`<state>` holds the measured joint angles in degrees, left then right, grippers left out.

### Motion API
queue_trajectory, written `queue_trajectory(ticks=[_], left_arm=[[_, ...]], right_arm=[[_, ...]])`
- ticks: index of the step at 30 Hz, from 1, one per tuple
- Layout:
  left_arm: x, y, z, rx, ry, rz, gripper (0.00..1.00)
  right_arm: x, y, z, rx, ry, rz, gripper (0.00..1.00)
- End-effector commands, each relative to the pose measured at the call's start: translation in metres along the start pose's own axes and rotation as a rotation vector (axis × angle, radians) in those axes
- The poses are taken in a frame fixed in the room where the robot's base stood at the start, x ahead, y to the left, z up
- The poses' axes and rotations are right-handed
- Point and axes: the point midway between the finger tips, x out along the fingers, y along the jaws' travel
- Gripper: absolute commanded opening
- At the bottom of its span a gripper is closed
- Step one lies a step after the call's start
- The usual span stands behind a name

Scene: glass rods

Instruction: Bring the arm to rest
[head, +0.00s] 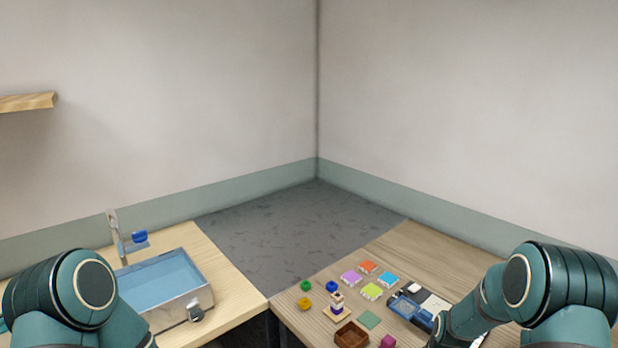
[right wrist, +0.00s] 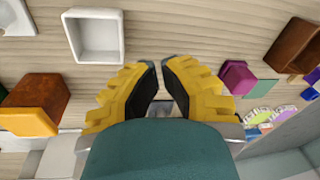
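My right arm (head: 540,290) comes in at the lower right of the head view, bent above the wooden table. My right gripper (right wrist: 161,66) shows in the right wrist view with yellow fingers and dark pads. The fingertips lean towards each other with a narrow gap between them, and nothing is seen held. The gripper is above the wood surface. My left arm (head: 75,295) is at the lower left of the head view, beside the sink. The left gripper is out of view.
The table (head: 420,248) holds coloured tiles (head: 371,291), a blue tray (head: 410,312), a brown bowl (head: 351,335) and a magenta block (head: 388,341). A white square container (right wrist: 68,40) and an orange-brown box (right wrist: 30,122) lie near the right gripper. A sink (head: 160,283) stands left.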

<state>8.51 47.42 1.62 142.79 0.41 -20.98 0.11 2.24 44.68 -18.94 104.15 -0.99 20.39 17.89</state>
Motion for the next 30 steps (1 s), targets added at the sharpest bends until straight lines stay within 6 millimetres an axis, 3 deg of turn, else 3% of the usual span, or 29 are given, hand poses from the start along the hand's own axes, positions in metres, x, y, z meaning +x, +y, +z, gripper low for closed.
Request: queue_trajectory(ticks=[1, 6, 11, 18, 19, 21, 30], left_arm=[[0.0, 0.0, 0.0, 0.0, -0.001, 0.0, 0.47], [0.0, 0.0, 0.0, 0.0, -0.001, 0.0, 0.47], [0.0, 0.0, 0.0, 0.0, 0.0, 0.0, 0.47], [0.0, 0.0, 0.0, 0.0, -0.001, 0.0, 0.47], [0.0, 0.0, 0.0, 0.0, -0.001, 0.0, 0.47], [0.016, -0.005, 0.003, 0.002, -0.003, -0.001, 0.47], [0.059, -0.021, 0.013, 0.003, -0.015, -0.007, 0.47]], right_arm=[[0.015, -0.006, 0.032, -0.041, -0.023, -0.026, 0.0], [0.039, -0.028, 0.122, -0.176, -0.047, -0.121, 0.0], [0.041, -0.038, 0.185, -0.264, -0.057, -0.185, 0.0], [0.027, -0.045, 0.263, -0.373, -0.062, -0.269, 0.0], [0.024, -0.046, 0.272, -0.386, -0.062, -0.28, 0.0], [0.043, -0.044, 0.269, -0.385, -0.056, -0.275, 0.0], [0.088, -0.038, 0.276, -0.388, -0.067, -0.267, 0.0]])
